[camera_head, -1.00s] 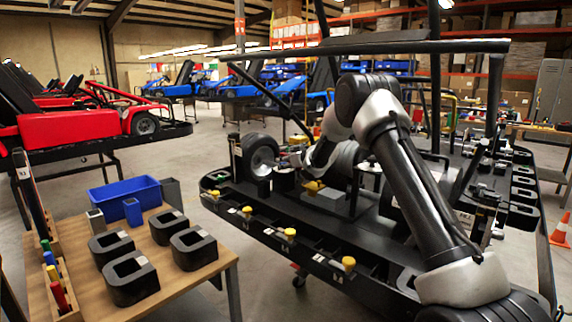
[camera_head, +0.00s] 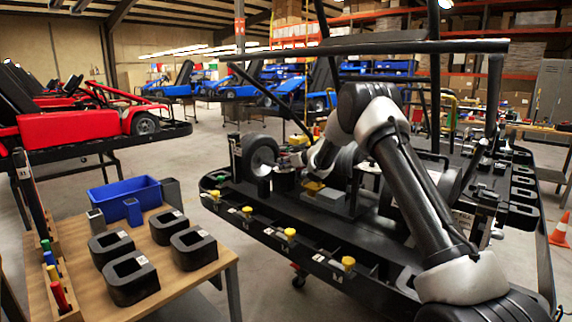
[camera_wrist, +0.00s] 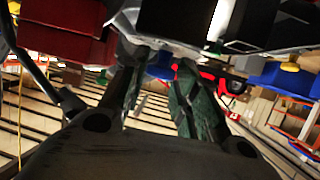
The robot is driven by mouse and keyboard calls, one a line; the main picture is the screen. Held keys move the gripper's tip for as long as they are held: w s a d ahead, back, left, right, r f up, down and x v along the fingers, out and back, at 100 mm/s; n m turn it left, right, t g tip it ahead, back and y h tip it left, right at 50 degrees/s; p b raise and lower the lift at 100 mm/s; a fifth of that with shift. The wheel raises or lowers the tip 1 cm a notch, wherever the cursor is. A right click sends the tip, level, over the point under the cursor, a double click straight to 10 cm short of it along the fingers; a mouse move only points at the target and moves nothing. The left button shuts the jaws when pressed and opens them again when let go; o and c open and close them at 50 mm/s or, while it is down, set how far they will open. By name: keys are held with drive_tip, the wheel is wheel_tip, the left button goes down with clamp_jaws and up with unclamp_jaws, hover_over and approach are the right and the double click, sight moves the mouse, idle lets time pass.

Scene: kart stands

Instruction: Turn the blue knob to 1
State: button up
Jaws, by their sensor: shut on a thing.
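My gripper (camera_wrist: 155,62) shows in the wrist view with its two dark green-black fingers pointing up the picture. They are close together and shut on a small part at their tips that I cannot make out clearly. A pale grey edge and a dark block (camera_wrist: 180,18) lie just past the tips. In the head view my gripper is at the middle of the black kart stand (camera_head: 265,225), beside a black wheel (camera_head: 262,157), small and partly hidden by my arm.
Yellow knobs (camera_head: 290,234) line the stand's front edge. A wooden table (camera_head: 90,255) at the left holds black blocks (camera_head: 124,266) and a blue bin (camera_head: 125,195). Black frame bars rise around my arm. An orange cone (camera_head: 559,230) stands at far right.

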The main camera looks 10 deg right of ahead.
drive_tip(key=shift+w+d+r+n+g+y, duration=0.1)
drive_tip(key=shift+n+g+y, duration=0.2)
drive_tip(key=shift+n+y, duration=0.2)
drive_tip(key=shift+w+d+r+n+g+y, duration=0.1)
drive_tip(key=shift+n+g+y, duration=0.2)
drive_tip(key=shift+n+y, duration=0.4)
drive_tip(key=shift+a+f, duration=0.1)
drive_tip(key=o, duration=1)
wheel_tip(320, 180, up, 10)
drive_tip(key=shift+f, duration=0.1)
drive_tip(key=shift+c, duration=0.2)
